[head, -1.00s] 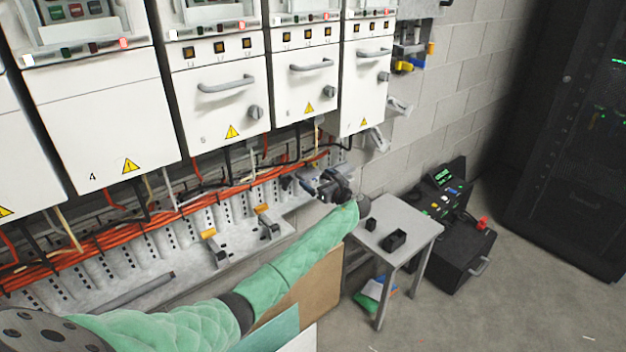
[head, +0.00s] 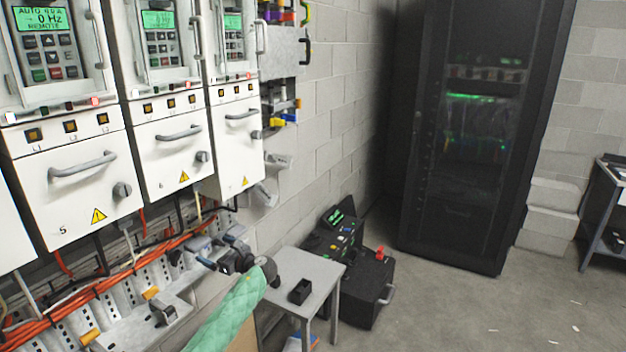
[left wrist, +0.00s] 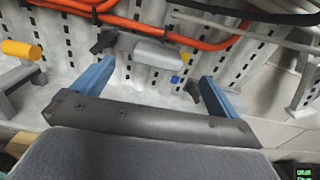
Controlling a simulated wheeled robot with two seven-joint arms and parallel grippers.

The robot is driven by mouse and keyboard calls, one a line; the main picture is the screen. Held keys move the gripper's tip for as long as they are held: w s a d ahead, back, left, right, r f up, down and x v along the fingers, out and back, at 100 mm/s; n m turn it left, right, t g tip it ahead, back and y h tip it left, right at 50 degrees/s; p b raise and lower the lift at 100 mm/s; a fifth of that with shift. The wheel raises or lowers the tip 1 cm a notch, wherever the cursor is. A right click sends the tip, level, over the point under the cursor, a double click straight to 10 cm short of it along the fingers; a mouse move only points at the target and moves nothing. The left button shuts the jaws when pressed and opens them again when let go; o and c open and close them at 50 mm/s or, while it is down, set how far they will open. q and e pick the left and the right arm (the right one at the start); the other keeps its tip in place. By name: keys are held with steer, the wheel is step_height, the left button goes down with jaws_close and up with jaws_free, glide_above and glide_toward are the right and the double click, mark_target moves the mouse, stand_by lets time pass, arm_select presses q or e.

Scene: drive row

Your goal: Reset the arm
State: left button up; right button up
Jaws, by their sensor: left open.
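My left arm, in a green quilted sleeve, comes in from the bottom of the head view. Its gripper (head: 222,253) is held near the cable trough under the drive cabinets, left of the small grey table. In the left wrist view the two blue fingers of this gripper (left wrist: 150,85) stand wide apart with nothing held between them. My right gripper is not in view.
Drive cabinets (head: 75,180) with handles line the left wall. Orange cables (head: 110,275) run along the trough (head: 120,325). The grey table (head: 318,270) bears a small black box (head: 300,291). A black case (head: 368,290) stands behind it, then a dark rack (head: 470,220). Floor at right is mostly clear.

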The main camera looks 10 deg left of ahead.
arm_select(q)
steer(key=w+d+f+n+t+h, duration=0.4)
steer(key=w+d+f+n+h, duration=0.3)
steer(key=n, duration=0.4)
steer(key=s+d+f+n+g+h, duration=0.1)
steer(key=s+d+f+n+h, duration=0.25)
steer(key=s+f, duration=0.45)
steer(key=s+d+f+n+g+h, duration=0.1)
steer(key=s+d+f+n+h, duration=0.3)
steer(key=f, duration=0.9)
steer(key=s+d+f+g+h, duration=0.1)
steer(key=s+d+f+g, duration=0.15)
steer(key=s+f, duration=0.95)
steer(key=s+d+f+g+h, duration=0.1)
steer(key=s+d+f, duration=0.2)
steer(key=s+f, duration=0.95)
steer(key=s+f+g, duration=0.1)
steer(key=s+f, duration=0.2)
steer(key=s, duration=0.8)
steer(key=s+d+f+n+g, duration=0.1)
steer(key=s+f, duration=0.3)
steer(key=s, duration=0.7)
steer(key=s+d+f+g, duration=0.1)
steer(key=s+f, duration=0.2)
steer(key=s, duration=0.9)
steer(key=shift+d+f+g, duration=0.2)
steer(key=shift+f+g, duration=0.15)
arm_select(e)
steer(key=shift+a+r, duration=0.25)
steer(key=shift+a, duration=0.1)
